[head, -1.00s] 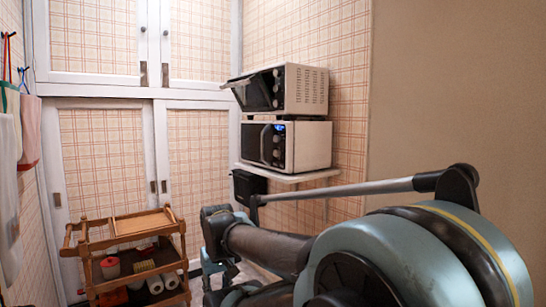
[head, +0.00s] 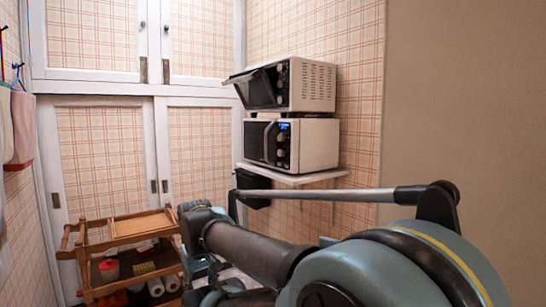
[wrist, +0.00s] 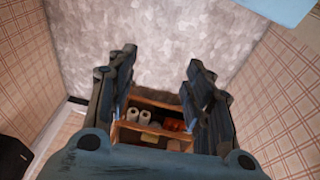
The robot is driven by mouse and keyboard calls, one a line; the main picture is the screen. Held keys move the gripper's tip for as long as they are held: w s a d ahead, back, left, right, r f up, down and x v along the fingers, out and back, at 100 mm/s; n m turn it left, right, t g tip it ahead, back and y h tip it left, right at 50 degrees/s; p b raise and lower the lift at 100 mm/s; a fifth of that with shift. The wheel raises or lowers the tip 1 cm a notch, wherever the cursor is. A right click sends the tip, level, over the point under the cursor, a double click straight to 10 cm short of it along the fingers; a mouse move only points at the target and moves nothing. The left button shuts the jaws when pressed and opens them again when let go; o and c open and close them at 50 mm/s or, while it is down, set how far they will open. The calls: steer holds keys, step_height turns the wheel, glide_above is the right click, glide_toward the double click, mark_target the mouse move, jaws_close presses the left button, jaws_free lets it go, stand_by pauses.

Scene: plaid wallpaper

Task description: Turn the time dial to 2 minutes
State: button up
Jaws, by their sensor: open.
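A white toaster oven (head: 312,86) with its front door tilted partly open sits at the top right of the far corner. A column of small dials (head: 281,86) is on its front. Below it is a white microwave (head: 316,146) with a dark door, a blue-lit display and round dials (head: 281,146). The dial markings are too small to read, and I cannot tell which is the time dial. My gripper (wrist: 160,65) is open and empty in the wrist view, pointing toward the floor and a cart. It is well away from both appliances.
A white wall shelf (head: 290,178) holds the microwave. A wooden cart (head: 132,229) with rolls and a red pot stands at the lower left by the white-framed cupboard doors (head: 100,150). Cloths (head: 20,125) hang on the left wall. A plain beige wall (head: 450,90) is at right.

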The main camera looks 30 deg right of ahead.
steer(key=w+d+r+n+h, duration=0.4)
steer(key=w+d+r, duration=0.15)
steer(key=d, duration=0.35)
steer(key=n+g+h, duration=0.1)
steer(key=n+h, duration=1.1)
steer(key=h, duration=0.1)
glide_toward(279, 153)
steer(key=d, duration=0.8)
steer(key=shift+w+d+f, duration=0.25)
steer(key=shift+d, duration=0.05)
steer(key=c, duration=1)
steer(key=shift+a, duration=0.25)
steer(key=shift+c, duration=0.2)
steer(key=shift+d, duration=0.15)
